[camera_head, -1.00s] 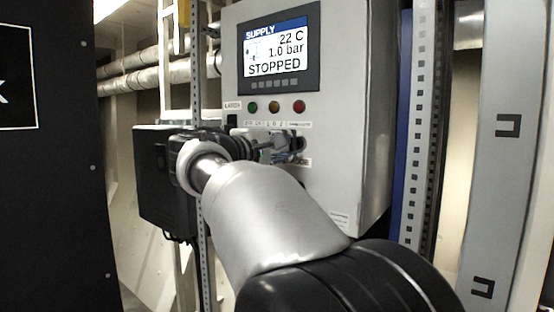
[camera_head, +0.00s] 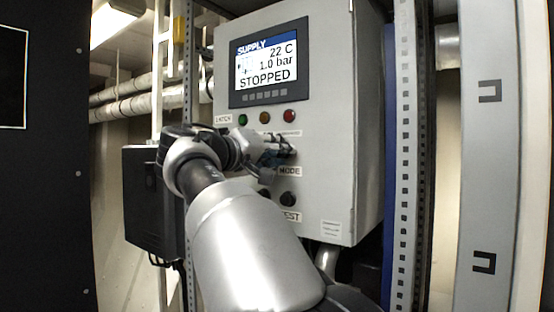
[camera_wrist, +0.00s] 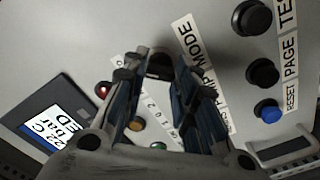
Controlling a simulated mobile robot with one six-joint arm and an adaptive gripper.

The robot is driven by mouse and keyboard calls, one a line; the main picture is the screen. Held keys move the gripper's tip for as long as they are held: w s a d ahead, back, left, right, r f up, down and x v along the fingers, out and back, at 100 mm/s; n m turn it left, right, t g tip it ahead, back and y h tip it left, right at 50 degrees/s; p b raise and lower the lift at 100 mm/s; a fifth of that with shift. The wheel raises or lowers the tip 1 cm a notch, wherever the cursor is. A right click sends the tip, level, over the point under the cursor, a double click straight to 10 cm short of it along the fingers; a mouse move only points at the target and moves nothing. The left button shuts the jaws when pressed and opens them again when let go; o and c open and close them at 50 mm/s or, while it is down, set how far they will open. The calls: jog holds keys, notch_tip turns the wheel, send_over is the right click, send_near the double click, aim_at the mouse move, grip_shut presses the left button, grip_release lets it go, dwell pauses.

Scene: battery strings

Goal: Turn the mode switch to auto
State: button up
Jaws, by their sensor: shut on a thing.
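The mode switch (camera_wrist: 160,66) is a dark knob between my fingertips, beside the MODE label (camera_wrist: 187,42) in the wrist view. My gripper (camera_wrist: 158,78) is shut on the switch, with one finger on each side. Its fingers hide much of the knob and part of the position lettering, so I cannot tell which position it points to. In the head view my gripper (camera_head: 282,150) is at the face of the grey control box (camera_head: 340,130), just above the MODE label (camera_head: 289,171).
Green, amber and red lamps (camera_head: 289,116) sit above my gripper. Black buttons (camera_wrist: 263,72) and a blue button (camera_wrist: 267,111) lie close beside the switch. A black box (camera_head: 148,195) is left of the panel, and a perforated upright (camera_head: 405,150) stands to its right.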

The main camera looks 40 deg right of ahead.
jog(key=shift+m, duration=0.4)
jog(key=o, duration=1)
jog(key=shift+o, duration=0.2)
jog(key=shift+a, duration=0.1)
jog(key=v, duration=1.2)
